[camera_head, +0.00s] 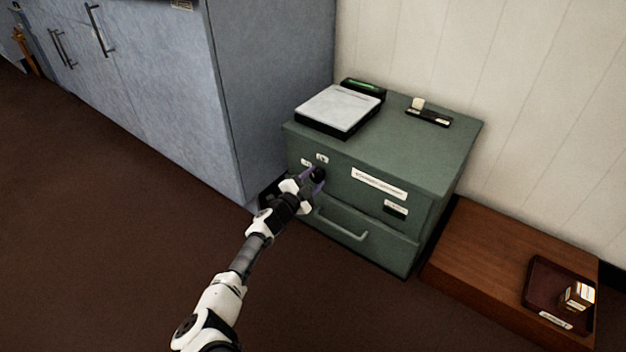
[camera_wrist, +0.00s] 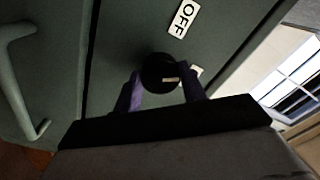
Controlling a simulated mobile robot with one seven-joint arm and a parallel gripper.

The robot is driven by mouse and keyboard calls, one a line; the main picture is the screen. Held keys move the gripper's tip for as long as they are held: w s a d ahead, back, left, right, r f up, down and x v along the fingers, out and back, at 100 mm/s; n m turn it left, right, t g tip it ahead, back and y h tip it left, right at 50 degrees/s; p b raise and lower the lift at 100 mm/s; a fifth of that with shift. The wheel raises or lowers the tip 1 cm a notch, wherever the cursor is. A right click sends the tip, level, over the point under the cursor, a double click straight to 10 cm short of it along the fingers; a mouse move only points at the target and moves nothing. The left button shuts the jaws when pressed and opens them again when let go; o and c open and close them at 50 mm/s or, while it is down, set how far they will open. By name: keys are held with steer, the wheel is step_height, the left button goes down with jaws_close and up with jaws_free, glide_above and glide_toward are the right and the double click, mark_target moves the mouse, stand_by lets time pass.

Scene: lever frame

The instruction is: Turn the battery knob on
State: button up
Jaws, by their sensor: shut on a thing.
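The black round battery knob (camera_head: 318,173) is on the front of a green cabinet (camera_head: 440,150), near its upper left. In the wrist view the knob (camera_wrist: 158,70) sits between the two purple fingers of my gripper (camera_wrist: 160,88), which is shut on it. A small pale mark shows on the knob's lower right. An OFF label (camera_wrist: 183,19) is above and right of the knob. A second pale label (camera_wrist: 196,71) is partly hidden behind the right finger; its text cannot be read. In the head view my gripper (camera_head: 314,181) reaches the cabinet front from the lower left.
A drawer handle (camera_head: 341,225) is below the knob. A flat white-topped device (camera_head: 340,108) and a small black holder (camera_head: 428,117) are on the cabinet top. A blue-grey cupboard (camera_head: 270,90) stands close left. A low wooden platform (camera_head: 480,250) with a tray (camera_head: 540,285) is right.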

stand_by(0.4)
steer(key=o, duration=1)
